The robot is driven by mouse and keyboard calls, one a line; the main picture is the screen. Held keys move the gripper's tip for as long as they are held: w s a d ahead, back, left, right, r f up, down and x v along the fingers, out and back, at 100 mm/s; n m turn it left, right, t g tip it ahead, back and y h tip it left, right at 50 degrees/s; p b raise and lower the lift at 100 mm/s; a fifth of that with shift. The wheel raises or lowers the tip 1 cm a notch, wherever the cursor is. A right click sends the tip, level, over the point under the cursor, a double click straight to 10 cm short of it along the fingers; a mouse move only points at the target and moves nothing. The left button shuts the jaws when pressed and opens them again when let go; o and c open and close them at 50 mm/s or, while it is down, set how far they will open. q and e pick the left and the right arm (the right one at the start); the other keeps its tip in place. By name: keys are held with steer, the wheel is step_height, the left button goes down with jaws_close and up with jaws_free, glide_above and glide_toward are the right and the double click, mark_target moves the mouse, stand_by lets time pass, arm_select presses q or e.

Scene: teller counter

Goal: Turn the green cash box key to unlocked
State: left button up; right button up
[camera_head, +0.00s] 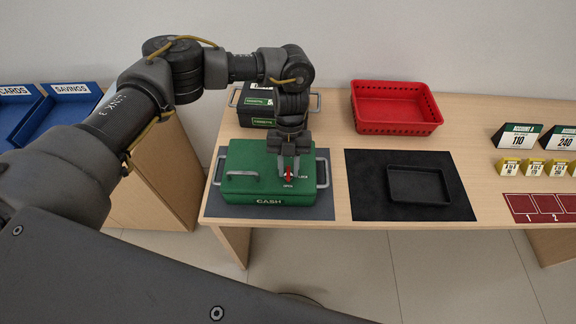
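The green cash box (254,186) with the word CASH on its front sits on a grey mat (328,206) at the left part of the counter. Its lid is closed. A small red key (289,174) stands on the right part of the lid, with OPEN printed in front of it and LOCK to its right. My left gripper (288,172) points straight down over the key, with one finger on each side of it. Whether the fingers touch the key is too small to tell. My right gripper is not in view.
A black box (262,100) with side handles stands behind the green box. A red basket (394,108) is at the back. A black tray (418,186) lies on a black mat (366,186) to the right. Account signs (516,136) and yellow blocks stand farther right.

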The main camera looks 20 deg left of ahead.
arm_select(q)
steer(key=shift+o, duration=0.4)
steer(key=shift+w+r, duration=0.2)
steer(key=shift+r, duration=0.15)
steer(key=b+v, duration=0.2)
steer(key=v, duration=0.8)
